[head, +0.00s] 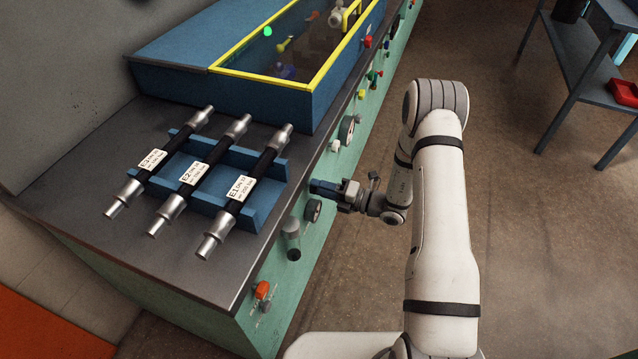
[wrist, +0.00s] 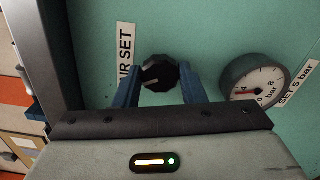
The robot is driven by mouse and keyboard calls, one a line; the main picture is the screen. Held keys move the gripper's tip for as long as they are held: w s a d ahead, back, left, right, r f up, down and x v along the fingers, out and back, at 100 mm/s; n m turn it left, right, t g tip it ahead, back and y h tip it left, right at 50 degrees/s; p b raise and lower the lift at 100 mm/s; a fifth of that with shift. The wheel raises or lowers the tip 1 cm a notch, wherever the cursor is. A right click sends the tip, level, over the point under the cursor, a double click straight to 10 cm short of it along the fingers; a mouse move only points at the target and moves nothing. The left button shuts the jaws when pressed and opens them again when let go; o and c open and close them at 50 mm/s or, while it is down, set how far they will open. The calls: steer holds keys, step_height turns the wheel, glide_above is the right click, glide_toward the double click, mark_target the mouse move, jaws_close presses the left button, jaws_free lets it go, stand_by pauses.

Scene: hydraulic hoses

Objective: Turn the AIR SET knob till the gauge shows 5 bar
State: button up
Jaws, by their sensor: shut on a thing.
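The AIR SET knob (wrist: 160,73) is black and faceted, on the green panel in the wrist view, beside its white label, partly cut off as "IR SET". My gripper (wrist: 160,85) has its two blue fingers on either side of the knob and is shut on it. In the head view my gripper (head: 318,188) reaches the green front panel from the right and hides the knob. The gauge (wrist: 254,82) is right of the knob, with a red needle near the 4 mark. Its label reads "SET 5 bar". The gauge also shows edge-on in the head view (head: 314,211).
Three labelled hoses (head: 205,180) lie in a blue rack on the bench top. A blue box with a yellow-edged window (head: 205,62) stands behind them. An orange-red valve (head: 262,290) and other knobs line the panel.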

steer(key=shift+w+d+r+m+p, duration=0.1)
steer(key=shift+m+p, duration=0.3)
steer(key=shift+m, duration=0.55)
steer(key=shift+w+m+p, duration=0.1)
steer(key=shift+m+p, duration=0.3)
steer(key=shift+m, duration=0.55)
steer(key=o, duration=1)
steer(key=shift+s, duration=0.1)
steer(key=v, duration=0.7)
steer(key=shift+s+d+b, duration=0.15)
steer(key=shift+d+b, duration=0.15)
steer(key=shift+d, duration=0.05)
